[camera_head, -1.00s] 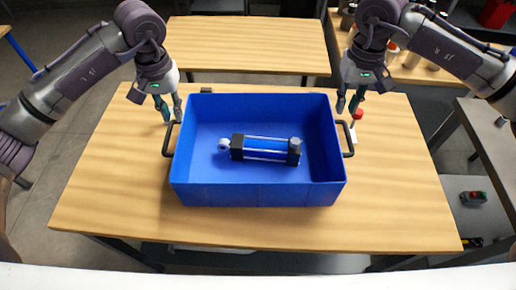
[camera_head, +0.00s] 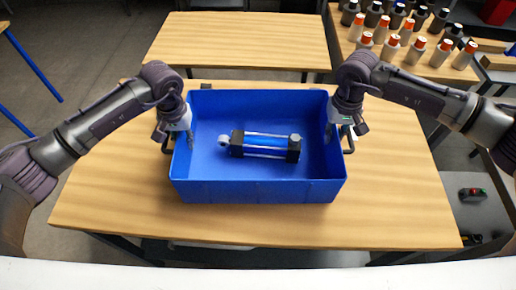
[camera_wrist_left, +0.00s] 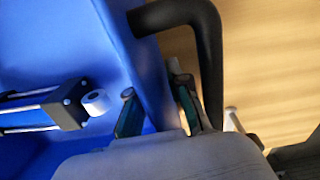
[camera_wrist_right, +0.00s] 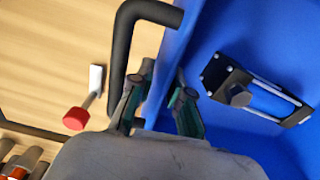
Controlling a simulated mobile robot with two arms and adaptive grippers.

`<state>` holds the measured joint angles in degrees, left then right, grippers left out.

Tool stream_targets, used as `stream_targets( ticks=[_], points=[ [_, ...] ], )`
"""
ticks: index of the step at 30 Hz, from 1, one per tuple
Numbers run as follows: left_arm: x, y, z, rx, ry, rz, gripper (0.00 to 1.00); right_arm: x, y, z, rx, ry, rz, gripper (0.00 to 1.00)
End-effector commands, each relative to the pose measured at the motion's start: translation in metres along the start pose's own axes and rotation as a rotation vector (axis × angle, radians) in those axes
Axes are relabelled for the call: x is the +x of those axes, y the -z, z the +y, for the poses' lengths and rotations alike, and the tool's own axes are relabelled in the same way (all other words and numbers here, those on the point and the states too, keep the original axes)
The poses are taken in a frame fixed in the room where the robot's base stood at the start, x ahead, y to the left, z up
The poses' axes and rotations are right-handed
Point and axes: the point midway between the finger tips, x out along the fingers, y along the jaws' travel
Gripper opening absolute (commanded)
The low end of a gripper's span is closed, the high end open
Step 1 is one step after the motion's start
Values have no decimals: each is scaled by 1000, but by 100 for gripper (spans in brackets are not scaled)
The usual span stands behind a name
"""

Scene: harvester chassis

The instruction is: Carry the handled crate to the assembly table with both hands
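The blue crate (camera_head: 262,192) sits on a wooden table (camera_head: 400,200), with a black handle on each short side. A black and blue cylinder (camera_head: 262,146) lies in it. My left gripper (camera_head: 180,140) is at the left wall; in the left wrist view its fingers (camera_wrist_left: 153,88) straddle the wall, apart, beside the left handle (camera_wrist_left: 212,50). My right gripper (camera_head: 338,132) is at the right wall; in the right wrist view its fingers (camera_wrist_right: 163,78) straddle the wall, apart, beside the right handle (camera_wrist_right: 122,50). Finger contact with the walls is unclear.
A second wooden table (camera_head: 235,40), with a clear top, stands behind. Several bottles (camera_head: 400,35) stand on a bench at the back right. A red-capped item (camera_wrist_right: 77,118) lies outside the crate near the right handle. The tabletop in front is clear.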

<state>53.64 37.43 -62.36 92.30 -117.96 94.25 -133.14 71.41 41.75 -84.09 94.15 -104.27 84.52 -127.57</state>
Motion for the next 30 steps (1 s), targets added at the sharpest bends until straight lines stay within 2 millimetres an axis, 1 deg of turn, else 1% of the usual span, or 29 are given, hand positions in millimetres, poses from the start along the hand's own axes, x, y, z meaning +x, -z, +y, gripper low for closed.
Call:
stream_targets(
  ticks=[3, 11, 12, 15, 30],
  points=[
    [5, 0, 0, 1, 0, 1, 18, 5, 0, 0, 0, 0, 0, 18],
    [6, 0, 0, 1, 0, 1, 18, 6, 0, 0, -1, 0, 0, 18],
    [6, 0, 0, 1, 0, 1, 14, 6, 0, 0, -1, 0, 0, 14],
    [6, 0, 0, 1, 0, 1, 0, 5, 0, 0, -1, 0, 0, 0],
    [5, 0, 0, 0, 0, 1, 0, 5, 0, 0, 0, 0, 0, 0]
  ],
)
